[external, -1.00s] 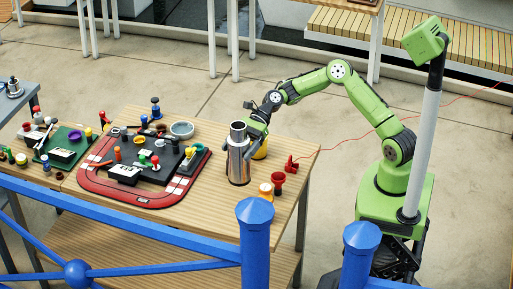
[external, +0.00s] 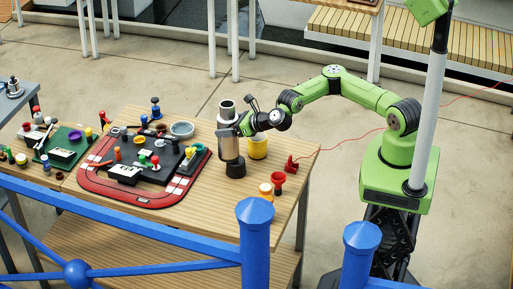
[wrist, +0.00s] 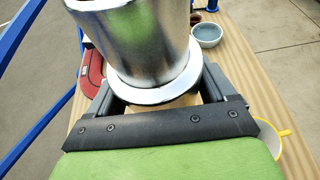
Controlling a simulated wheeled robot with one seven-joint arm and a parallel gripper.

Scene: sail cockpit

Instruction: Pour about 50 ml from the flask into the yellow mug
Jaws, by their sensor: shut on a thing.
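The flask (external: 229,146) is a tall silver cylinder with a dark base, near the table's right part. It stands close to upright, with a slight lean. Whether its base touches the table is hard to tell. My gripper (external: 241,125) is shut on the flask's side, from the right. In the wrist view the flask (wrist: 140,40) fills the top middle, between the fingers (wrist: 155,95). The yellow mug (external: 258,148) stands just right of the flask, partly behind my gripper. Liquid levels are not visible.
A red-bordered board (external: 100,190) with several small pieces lies left of the flask. A grey bowl (external: 182,129) stands behind it. Red and orange pieces (external: 278,178) stand near the table's right edge. A blue railing (external: 150,228) crosses the foreground.

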